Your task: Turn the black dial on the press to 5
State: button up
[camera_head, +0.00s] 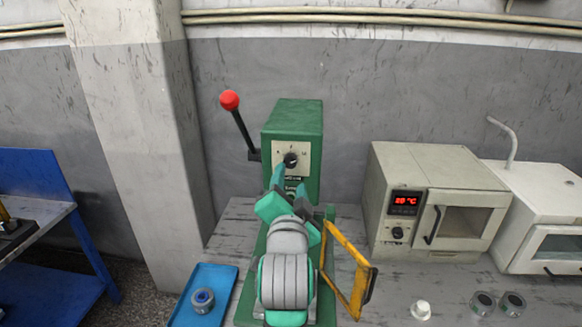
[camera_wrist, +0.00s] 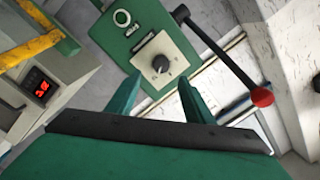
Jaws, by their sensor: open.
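The green press (camera_head: 308,122) stands on the bench against the wall, with a lever ending in a red ball on its left side. Its black dial (camera_head: 290,159) sits on a pale square plate with small markings on the upper front. The dial also shows in the wrist view (camera_wrist: 160,64), on a tilted plate. The number it points to is too small to read. My gripper (camera_wrist: 157,95) is open and empty, its two green fingers spread below and to either side of the dial, apart from it. In the head view my gripper (camera_head: 290,178) reaches up just below the dial.
The lever's red ball (camera_wrist: 262,97) is right of my fingers in the wrist view. A yellow frame guard (camera_head: 347,268) stands open at the press's right. A blue tray (camera_head: 222,314) with a grey ring part (camera_head: 203,300) lies left. An oven (camera_head: 440,200) reading red digits stands right.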

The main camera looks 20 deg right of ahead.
aim_at(290, 163)
jog(key=x, duration=0.8)
jog(key=shift+a+f, duration=0.1)
jog(key=shift+a, duration=0.1)
jog(key=c, duration=1)
